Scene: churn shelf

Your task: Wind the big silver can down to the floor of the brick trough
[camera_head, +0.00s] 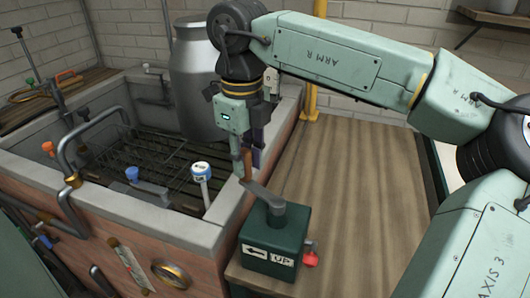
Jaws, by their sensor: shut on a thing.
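The big silver can (196,80) stands upright in the brick trough (150,222), toward its back right corner, partly hidden by my arm. It appears to stand on a dark slatted rack (128,160); its height above the trough floor cannot be told. A dark green winch box (273,238) stands beside the trough, with a left-pointing arrow and "UP" on its front. Its grey crank arm (262,193) points up and left to an upright brown handle (247,166). My gripper (252,157) points down and is shut on that handle.
A red knob (311,258) sticks out at the winch box's right. A blue-and-white capped post (201,172), a blue knob (132,174) and a bent grey pipe (70,150) crowd the trough's front and left. The wooden boards (345,180) right of the winch are clear.

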